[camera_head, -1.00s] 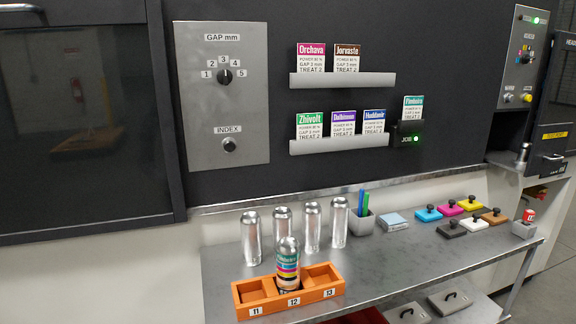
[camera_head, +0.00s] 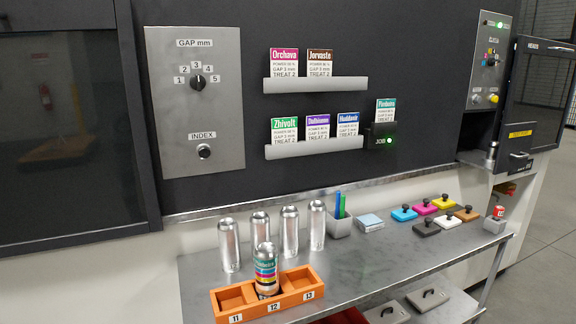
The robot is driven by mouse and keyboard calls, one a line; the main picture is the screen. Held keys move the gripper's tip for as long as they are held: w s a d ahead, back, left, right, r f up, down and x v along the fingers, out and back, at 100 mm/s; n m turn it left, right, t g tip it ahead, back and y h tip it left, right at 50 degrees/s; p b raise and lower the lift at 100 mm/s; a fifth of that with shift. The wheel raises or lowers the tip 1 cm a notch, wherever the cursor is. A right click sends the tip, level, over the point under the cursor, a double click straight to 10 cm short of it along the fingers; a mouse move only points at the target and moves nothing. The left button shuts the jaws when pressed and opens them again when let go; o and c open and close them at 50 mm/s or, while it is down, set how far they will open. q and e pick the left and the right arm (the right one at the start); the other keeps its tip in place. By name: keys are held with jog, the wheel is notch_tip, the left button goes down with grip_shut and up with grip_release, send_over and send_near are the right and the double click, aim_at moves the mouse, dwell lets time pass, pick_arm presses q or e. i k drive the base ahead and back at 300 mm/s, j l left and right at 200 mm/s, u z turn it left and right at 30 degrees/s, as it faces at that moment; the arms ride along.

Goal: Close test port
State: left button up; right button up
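The cabinet at the far right has a dark door-like panel (camera_head: 545,95) with a handle. A small yellow label (camera_head: 520,134) is on its lower part; its text is too small to read for sure. Beside it, below the right control panel (camera_head: 490,60), is a dark recess (camera_head: 478,133) that looks open. A small silver cylindrical part (camera_head: 491,153) stands at its lower edge. I cannot tell which part is the test port's cover. Neither of my grippers is in view.
A metal table (camera_head: 345,262) runs below the wall. It holds an orange tray (camera_head: 246,313) with a printed can (camera_head: 265,270), several plain cans (camera_head: 289,230), a pen cup (camera_head: 339,224) and coloured stamp-like blocks (camera_head: 426,228). Floor (camera_head: 545,255) shows clear at right.

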aim_at(512, 152)
jog(key=z, duration=1.45)
jog(key=i+l+u, duration=0.15)
jog(key=i, duration=0.4)
jog(key=i+l+u, duration=0.2)
jog(key=i, duration=0.3)
